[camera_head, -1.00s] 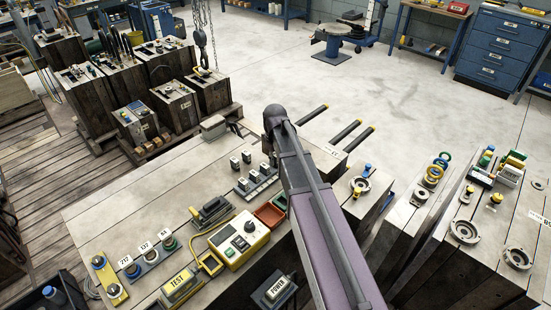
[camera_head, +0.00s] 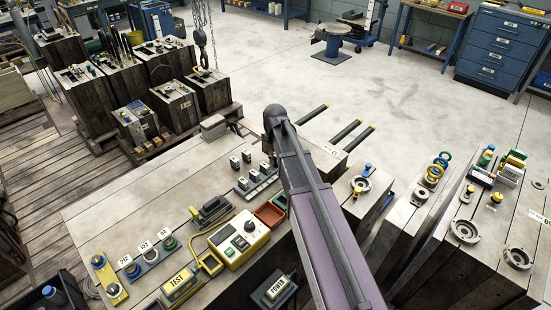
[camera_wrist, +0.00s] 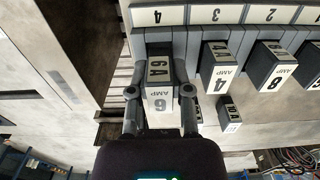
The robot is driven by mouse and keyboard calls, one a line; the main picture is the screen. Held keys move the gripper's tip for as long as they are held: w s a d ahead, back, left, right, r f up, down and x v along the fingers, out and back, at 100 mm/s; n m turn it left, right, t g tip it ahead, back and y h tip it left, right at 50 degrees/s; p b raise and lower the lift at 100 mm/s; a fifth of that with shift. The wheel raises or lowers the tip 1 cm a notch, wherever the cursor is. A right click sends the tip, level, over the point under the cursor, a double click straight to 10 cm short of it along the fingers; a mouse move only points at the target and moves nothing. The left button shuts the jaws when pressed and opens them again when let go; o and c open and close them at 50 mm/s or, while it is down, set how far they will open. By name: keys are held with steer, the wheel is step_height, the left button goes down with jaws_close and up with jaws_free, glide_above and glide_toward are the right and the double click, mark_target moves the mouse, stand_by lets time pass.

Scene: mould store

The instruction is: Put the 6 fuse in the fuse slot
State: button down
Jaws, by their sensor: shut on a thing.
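My gripper (camera_wrist: 159,66) shows in the wrist view with its two fingers on either side of the 6 fuse (camera_wrist: 159,98), a dark block with a pale "6 AMP" label and a "6A" marking. The fingers are shut on it. The fuse lines up with the leftmost position of the grey fuse holder (camera_wrist: 158,36); whether it is seated or only in front of it I cannot tell.
To the right in the wrist view stand a 4 amp fuse (camera_wrist: 220,82) and an 8 amp fuse (camera_wrist: 270,78), close to the held one. In the head view a yellow test box (camera_head: 238,241) and a red tray (camera_head: 270,214) are on the bench nearby.

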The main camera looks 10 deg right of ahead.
steer(key=shift+f+b, duration=0.45)
steer(key=shift+c, duration=2.4)
jaws_free()
steer(key=shift+c, duration=0.2)
steer(key=c, duration=0.3)
steer(key=shift+s, duration=0.1)
steer(key=shift+r+p, duration=0.9)
steer(key=shift+r+p, duration=2.85)
steer(key=shift+p, duration=0.05)
